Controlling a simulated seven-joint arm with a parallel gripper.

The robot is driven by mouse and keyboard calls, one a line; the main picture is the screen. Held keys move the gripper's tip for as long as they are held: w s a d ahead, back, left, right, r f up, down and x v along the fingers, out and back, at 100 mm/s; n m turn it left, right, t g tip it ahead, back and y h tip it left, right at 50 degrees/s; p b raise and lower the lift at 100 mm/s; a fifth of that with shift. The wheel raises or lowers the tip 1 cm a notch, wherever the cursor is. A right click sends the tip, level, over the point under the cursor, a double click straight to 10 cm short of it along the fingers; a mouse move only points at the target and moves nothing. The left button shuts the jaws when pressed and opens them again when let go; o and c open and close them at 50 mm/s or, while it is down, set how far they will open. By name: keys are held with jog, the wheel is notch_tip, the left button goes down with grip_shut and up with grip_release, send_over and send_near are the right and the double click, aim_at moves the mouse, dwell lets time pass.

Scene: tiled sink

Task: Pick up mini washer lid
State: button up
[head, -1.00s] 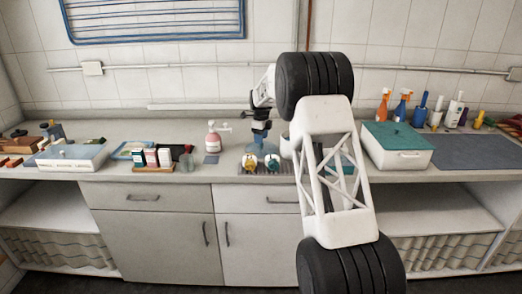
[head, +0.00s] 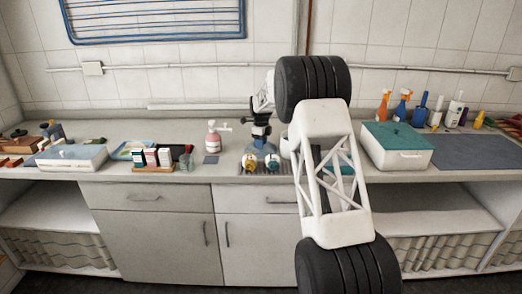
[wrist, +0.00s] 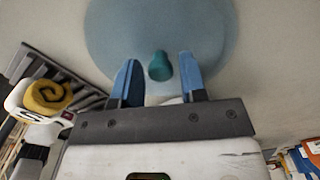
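The lid, which I take to be the mini washer lid, is a round pale blue piece (wrist: 205,30) with a teal knob (wrist: 160,66) in the wrist view. In the head view its blue surface (head: 262,149) shows on the counter under my gripper, partly hidden. My gripper (wrist: 157,60) has two blue fingers, spread apart on either side of the knob with a gap at each side. It is open and empty. In the head view my gripper (head: 260,138) points down over the lid.
Several bottles (head: 437,110) stand further right.

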grip_shut()
jog(key=shift+r, duration=0.15)
notch_tip(320, 180, up, 10)
dwell(0.7)
jog(key=shift+d, duration=0.1)
dwell(0.4)
jog(key=s+d+r+n, duration=0.2)
jog(key=d+r, duration=0.1)
jog(key=d, duration=0.5)
jog(key=s+d+r+n, duration=0.2)
jog(key=d+r, duration=0.1)
jog(key=d, duration=0.4)
jog(key=shift+d+r, duration=0.15)
jog(key=shift+d, duration=0.2)
